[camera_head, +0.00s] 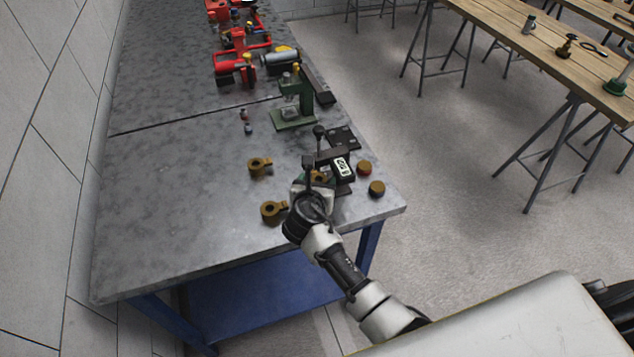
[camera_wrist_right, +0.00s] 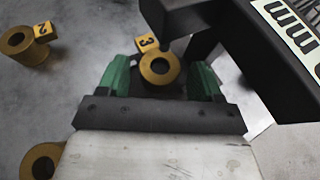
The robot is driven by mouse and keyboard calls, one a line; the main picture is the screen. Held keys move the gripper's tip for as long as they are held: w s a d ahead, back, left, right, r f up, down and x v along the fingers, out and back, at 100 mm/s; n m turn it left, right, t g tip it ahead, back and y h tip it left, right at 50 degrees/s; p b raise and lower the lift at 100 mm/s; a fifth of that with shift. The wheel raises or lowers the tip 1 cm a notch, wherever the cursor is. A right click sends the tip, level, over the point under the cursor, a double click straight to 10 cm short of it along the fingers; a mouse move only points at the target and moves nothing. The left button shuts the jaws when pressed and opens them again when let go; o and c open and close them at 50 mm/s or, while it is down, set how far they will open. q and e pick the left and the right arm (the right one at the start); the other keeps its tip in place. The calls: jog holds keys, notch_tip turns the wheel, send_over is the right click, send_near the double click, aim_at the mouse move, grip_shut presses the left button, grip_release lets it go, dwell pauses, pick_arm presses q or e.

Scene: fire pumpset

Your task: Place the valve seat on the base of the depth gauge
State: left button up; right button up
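The brass valve seat marked 3 (camera_wrist_right: 158,68) is a ring with a square tab. It lies between the two green fingertips of my right gripper (camera_wrist_right: 160,78), with small gaps visible on both sides. In the head view this seat (camera_head: 320,176) is partly covered by my right gripper (camera_head: 310,176). The black depth gauge (camera_head: 343,167) with a pale display stands just right of the gripper; its display shows large at the right of the wrist view (camera_wrist_right: 290,28). A dark surface lies around the seat, but I cannot tell if the seat rests on the gauge's base. My left gripper is out of view.
Valve seat 2 (camera_head: 259,166) and another brass seat (camera_head: 273,210) lie left of the gripper. Two round brown pieces (camera_head: 377,188) are near the table's right edge. A green stand (camera_head: 295,108) and red pump parts (camera_head: 238,60) are farther back. The left tabletop is clear.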

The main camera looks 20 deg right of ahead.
jog(key=shift+s+r, duration=0.15)
jog(key=shift+r, duration=0.05)
jog(key=v, duration=1.1)
jog(key=shift+s+a+r, duration=0.2)
jog(key=shift+s, duration=0.1)
